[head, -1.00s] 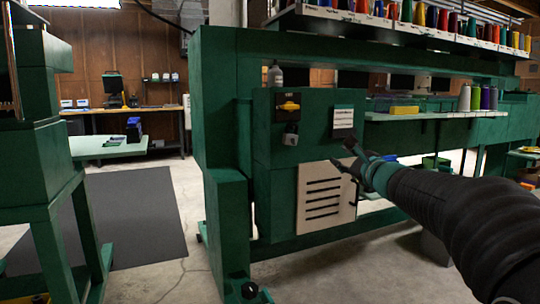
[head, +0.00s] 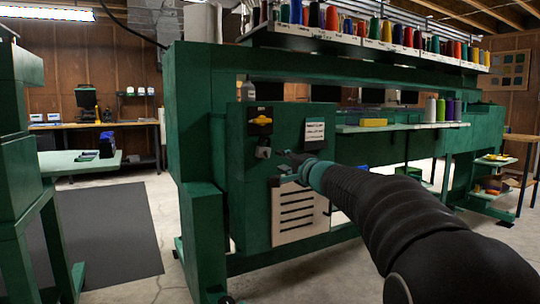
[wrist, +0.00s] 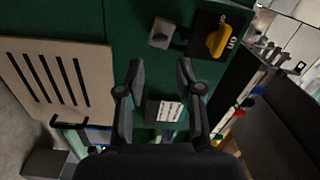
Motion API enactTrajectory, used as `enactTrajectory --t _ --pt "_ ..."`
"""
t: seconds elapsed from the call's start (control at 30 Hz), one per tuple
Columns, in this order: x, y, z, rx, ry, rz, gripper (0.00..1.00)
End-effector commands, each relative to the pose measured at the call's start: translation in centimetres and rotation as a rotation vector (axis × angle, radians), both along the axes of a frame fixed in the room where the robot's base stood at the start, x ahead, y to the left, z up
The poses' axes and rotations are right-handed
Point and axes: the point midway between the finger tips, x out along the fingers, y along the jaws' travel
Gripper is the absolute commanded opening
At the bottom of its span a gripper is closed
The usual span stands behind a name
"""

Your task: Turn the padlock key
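The padlock (head: 263,152) is a small grey block on the green cabinet face, just below the yellow switch (head: 261,121). In the wrist view the padlock (wrist: 161,33) shows beyond my fingertips, with a dark part on its face; I cannot make out a key clearly. The yellow switch (wrist: 219,41) is to its right on a dark plate. My gripper (wrist: 160,72) is open, with both fingers apart and nothing between them. In the head view my gripper (head: 286,164) is close to the padlock, slightly right and below it, apparently not touching.
A pale slotted panel (head: 299,212) is below the padlock, and a white label card (head: 315,134) is to its right. A shelf (head: 400,128) with thread cones extends right. A dark mat (head: 100,235) lies on the open floor at left.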

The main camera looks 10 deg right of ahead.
Motion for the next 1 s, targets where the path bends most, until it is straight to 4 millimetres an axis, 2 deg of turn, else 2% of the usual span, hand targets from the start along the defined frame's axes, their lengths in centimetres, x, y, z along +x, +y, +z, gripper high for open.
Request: enactTrajectory --t 0.2,0.5,0.93,1.0 --pt "4.0 1.4 0.2 0.0 0.001 0.001 0.35" --pt "7.6 2.5 0.3 0.001 0.001 0.0 0.35" --pt "8.3 2.8 0.3 0.001 0.0 -0.001 0.35" --pt "8.3 2.7 0.3 0.001 0.0 -0.001 0.18"
